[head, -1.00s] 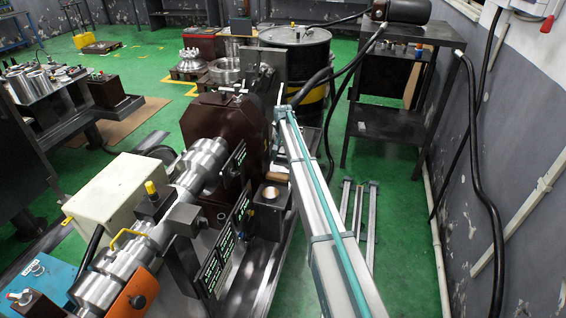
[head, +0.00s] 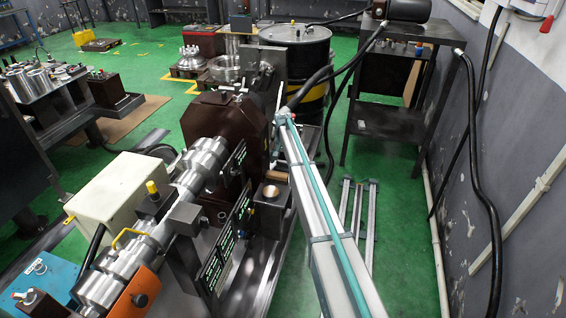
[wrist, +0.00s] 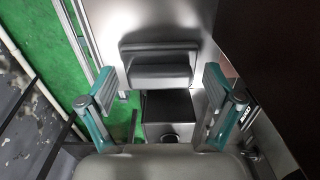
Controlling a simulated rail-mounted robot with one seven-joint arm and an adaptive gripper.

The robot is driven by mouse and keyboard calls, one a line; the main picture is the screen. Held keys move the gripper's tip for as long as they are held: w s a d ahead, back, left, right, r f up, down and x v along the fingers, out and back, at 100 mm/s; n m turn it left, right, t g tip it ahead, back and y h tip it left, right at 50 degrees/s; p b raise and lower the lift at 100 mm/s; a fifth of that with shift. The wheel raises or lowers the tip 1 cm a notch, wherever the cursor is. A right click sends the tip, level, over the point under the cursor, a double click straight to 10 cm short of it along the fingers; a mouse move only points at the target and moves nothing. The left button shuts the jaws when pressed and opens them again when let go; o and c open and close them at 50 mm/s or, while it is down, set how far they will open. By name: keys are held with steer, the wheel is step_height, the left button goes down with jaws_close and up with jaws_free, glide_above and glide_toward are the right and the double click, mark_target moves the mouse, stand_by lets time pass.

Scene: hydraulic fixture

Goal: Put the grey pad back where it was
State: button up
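My gripper (wrist: 158,98) shows in the wrist view, its two teal-and-grey fingers spread wide apart. Nothing is held between them. A grey block with a ledge (wrist: 160,66), which looks like the grey pad, lies beyond the fingertips, roughly centred between them, against a flat metal plate (wrist: 185,18). I cannot tell how far it is from the fingertips. Below it in the picture is a dark box-shaped part (wrist: 168,112) with a round feature, between the fingers. In the head view my gripper is hidden, and I cannot pick out the pad there.
A brown housing (head: 222,130) and a shaft assembly (head: 205,160) stand left of my arm. A black drum (head: 298,60) and dark metal stand (head: 392,90) are behind. Green floor (head: 400,215) is open at right.

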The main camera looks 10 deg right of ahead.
mark_target(283, 162)
steer(key=shift+r, duration=0.1)
step_height(283, 162, up, 12)
steer(key=b, duration=0.2)
stand_by(0.5)
